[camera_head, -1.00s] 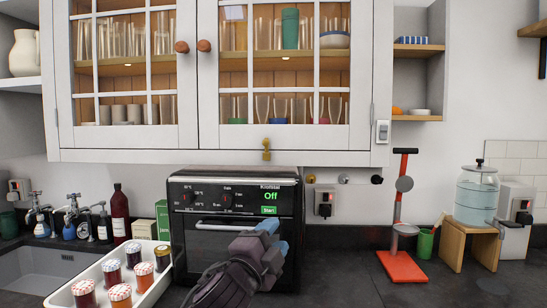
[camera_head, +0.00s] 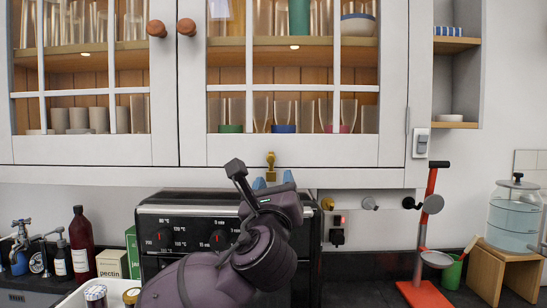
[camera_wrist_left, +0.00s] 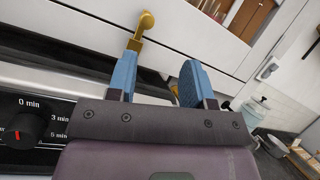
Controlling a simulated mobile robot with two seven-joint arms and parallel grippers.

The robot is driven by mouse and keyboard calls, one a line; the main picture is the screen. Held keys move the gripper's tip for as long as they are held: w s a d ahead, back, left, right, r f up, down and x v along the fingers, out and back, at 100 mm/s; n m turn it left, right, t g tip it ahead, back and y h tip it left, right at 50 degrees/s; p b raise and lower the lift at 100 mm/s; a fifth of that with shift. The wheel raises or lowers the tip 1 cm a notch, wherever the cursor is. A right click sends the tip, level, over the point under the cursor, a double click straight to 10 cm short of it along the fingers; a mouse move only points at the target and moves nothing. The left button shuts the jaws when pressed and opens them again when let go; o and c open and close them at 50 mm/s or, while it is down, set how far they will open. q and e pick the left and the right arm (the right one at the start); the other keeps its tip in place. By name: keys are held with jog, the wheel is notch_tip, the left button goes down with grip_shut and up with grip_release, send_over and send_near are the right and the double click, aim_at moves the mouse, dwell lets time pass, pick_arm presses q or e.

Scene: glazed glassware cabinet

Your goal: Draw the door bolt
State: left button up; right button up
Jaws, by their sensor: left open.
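The brass door bolt (camera_head: 270,160) is at the bottom edge of the glazed cabinet's right door (camera_head: 300,150). A yellowish bit shows behind the other finger (camera_wrist_left: 188,80). My right gripper is not in view.
A black oven (camera_head: 180,235) stands behind and below my left arm. Small knobs or hooks (camera_head: 370,203) are under the cabinet to the right. A red stand (camera_head: 427,220), glass dispenser (camera_head: 515,215), bottles (camera_head: 82,245) and jars (camera_head: 96,296) occupy the counter.

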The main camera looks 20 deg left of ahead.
aim_at(271, 159)
pick_arm(q)
jog(key=w+a+r, duration=0.1)
jog(key=w, duration=0.2)
jog(key=w+a+r+m+y, duration=0.1)
jog(key=w, duration=0.2)
jog(key=w+a+r+m, duration=0.1)
jog(key=w+r, duration=0.1)
jog(key=w, duration=0.1)
jog(key=shift+a+g+y, duration=0.35)
jog(key=shift+g+y, duration=0.05)
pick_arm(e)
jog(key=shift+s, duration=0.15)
pick_arm(q)
jog(key=shift+c, duration=1.6)
jog(key=c, duration=0.5)
grip_shut()
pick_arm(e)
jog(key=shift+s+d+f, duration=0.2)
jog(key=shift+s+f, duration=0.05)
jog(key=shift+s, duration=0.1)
